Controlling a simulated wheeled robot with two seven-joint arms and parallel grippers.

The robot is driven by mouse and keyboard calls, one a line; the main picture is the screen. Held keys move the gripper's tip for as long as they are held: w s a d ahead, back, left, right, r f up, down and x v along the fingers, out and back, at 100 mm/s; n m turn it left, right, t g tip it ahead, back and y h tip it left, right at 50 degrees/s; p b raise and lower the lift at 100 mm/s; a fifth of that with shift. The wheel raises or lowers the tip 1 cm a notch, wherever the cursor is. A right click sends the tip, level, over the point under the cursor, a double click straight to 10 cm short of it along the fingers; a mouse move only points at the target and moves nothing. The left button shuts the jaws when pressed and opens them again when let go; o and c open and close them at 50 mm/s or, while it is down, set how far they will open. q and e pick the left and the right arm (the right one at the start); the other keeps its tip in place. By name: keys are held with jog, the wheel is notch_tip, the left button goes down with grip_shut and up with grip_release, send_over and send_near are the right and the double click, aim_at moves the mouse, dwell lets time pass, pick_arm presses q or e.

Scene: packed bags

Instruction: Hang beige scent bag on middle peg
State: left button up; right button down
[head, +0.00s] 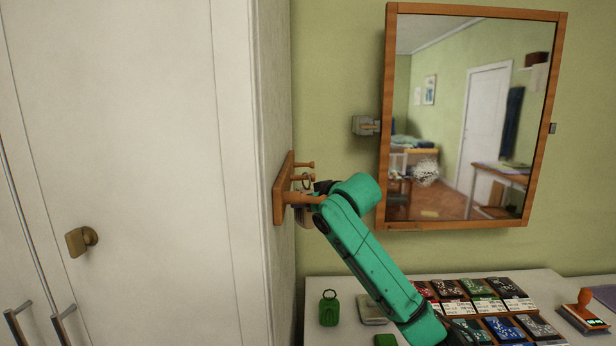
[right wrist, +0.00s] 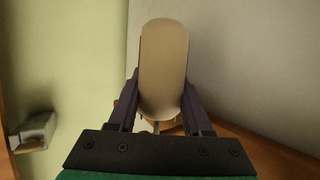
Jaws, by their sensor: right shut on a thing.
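A wooden peg rack (head: 283,192) is fixed to the side of the white cabinet, with its pegs pointing right. My right gripper (head: 310,192) is at the rack, largely hidden behind my green arm. In the right wrist view, the beige scent bag (right wrist: 164,65) is held between the two fingers of my right gripper (right wrist: 162,105), its rounded end pointing away. In the head view a small ring (head: 306,181) shows among the pegs. Whether the ring is around the middle peg or beside it, I cannot tell. My left gripper is out of view.
A mirror (head: 561,100) hangs on the green wall, right of the rack. Below, a white table (head: 345,285) holds a green tag with a ring (head: 329,309), a pale flat item (head: 371,309), a tray of packets and a stamp (head: 584,312). The cabinet (head: 130,120) closes off the left.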

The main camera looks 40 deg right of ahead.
jog(key=shift+w+a+f, duration=0.1)
jog(key=shift+a+f, duration=0.05)
jog(key=shift+a, duration=0.1)
jog(key=shift+c, duration=1.3)
grip_release()
